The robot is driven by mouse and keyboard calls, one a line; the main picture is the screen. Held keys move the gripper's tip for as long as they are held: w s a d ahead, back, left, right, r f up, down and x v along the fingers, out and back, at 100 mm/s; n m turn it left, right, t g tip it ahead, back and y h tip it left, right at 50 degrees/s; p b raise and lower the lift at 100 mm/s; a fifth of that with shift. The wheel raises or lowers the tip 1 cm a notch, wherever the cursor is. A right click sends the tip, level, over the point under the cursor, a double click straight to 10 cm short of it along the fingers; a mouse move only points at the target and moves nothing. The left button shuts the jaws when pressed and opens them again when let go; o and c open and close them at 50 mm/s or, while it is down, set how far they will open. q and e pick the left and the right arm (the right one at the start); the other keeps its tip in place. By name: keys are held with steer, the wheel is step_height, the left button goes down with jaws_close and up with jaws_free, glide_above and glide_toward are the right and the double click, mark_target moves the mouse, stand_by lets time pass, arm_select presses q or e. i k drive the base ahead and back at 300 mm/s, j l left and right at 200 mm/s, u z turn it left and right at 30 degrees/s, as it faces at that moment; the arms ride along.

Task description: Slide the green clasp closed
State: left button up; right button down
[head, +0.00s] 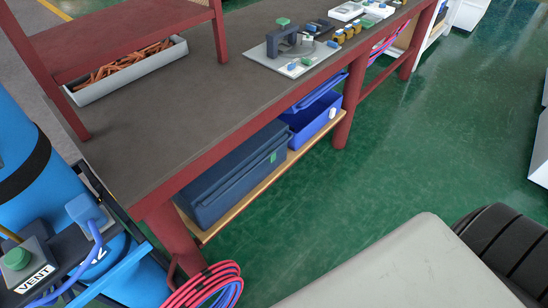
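Several green parts are in view, and I cannot tell which one is the clasp. A small green piece (273,157) is on the front of a dark blue box (225,180) on the shelf under the bench. A green block (283,21) tops a dark bracket on a grey plate (258,54) on the bench. A green knob (16,258) sits on a dark unit with a VENT label (34,279) at the lower left. Whether any clasp is open or closed is too small to tell. Neither gripper is in view.
The dark bench top (170,100) is bare in its near half. A grey tray (130,72) of orange-brown pieces lies beneath a red shelf. A blue bin (312,118) stands beside the dark box. Coiled hoses (205,285) hang at the bench corner. Green floor (420,150) is open at right.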

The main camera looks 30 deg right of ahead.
mark_target(273, 158)
steer(key=l+u, duration=0.2)
steer(key=l, duration=0.25)
steer(key=k+l+u, duration=0.1)
steer(key=l+u, duration=0.15)
steer(key=l, duration=0.25)
steer(key=k+l+u, duration=0.2)
steer(key=l, duration=0.25)
steer(key=l+u, duration=0.25)
steer(key=l, duration=0.2)
steer(key=k+l+u, duration=0.2)
steer(key=l, duration=0.2)
